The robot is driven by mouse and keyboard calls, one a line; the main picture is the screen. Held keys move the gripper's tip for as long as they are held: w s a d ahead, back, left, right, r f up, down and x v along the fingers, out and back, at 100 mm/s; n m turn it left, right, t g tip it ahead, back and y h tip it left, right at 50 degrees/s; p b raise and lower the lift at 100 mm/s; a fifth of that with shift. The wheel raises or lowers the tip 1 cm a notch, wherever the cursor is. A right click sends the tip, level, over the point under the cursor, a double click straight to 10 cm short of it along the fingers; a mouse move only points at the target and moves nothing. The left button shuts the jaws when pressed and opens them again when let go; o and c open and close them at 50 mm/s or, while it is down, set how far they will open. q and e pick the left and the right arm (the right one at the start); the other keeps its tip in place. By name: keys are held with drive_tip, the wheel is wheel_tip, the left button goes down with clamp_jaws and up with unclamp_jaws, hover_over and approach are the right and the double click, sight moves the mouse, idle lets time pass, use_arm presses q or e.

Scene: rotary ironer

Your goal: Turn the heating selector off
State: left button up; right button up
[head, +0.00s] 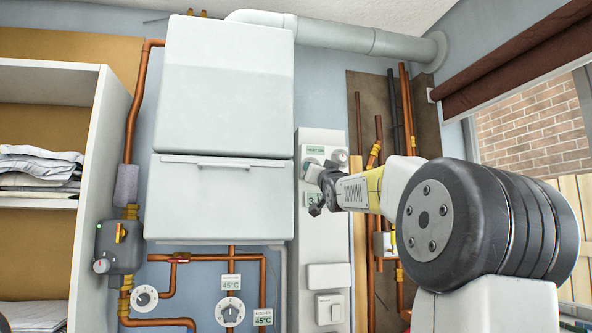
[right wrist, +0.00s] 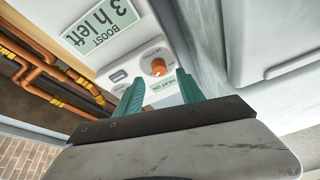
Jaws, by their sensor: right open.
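The heating selector is an orange round knob (right wrist: 158,67) on a white control unit, between and beyond my fingertips in the right wrist view. A small green label (right wrist: 162,86) sits beside it, partly hidden by a finger. My right gripper (right wrist: 157,82) is open, its two teal fingers apart on either side of the knob in the picture, with nothing held. I cannot tell whether they touch it. In the head view my right arm reaches the tall white panel (head: 321,250), and the wrist hides part of it. My left gripper is not in view.
A green "BOOST 3 h left" display (right wrist: 101,27) is near the knob. A white boiler (head: 222,197) hangs left of the panel. Copper pipes (right wrist: 50,72) run beside the panel. Dials (head: 229,312) sit below the boiler, and a shelf (head: 90,170) stands at left.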

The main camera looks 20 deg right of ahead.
drive_tip(key=x, duration=0.3)
drive_tip(key=shift+w+d+r, duration=0.1)
drive_tip(key=shift+w+r, duration=0.05)
drive_tip(key=shift+w, duration=0.2)
clamp_jaws()
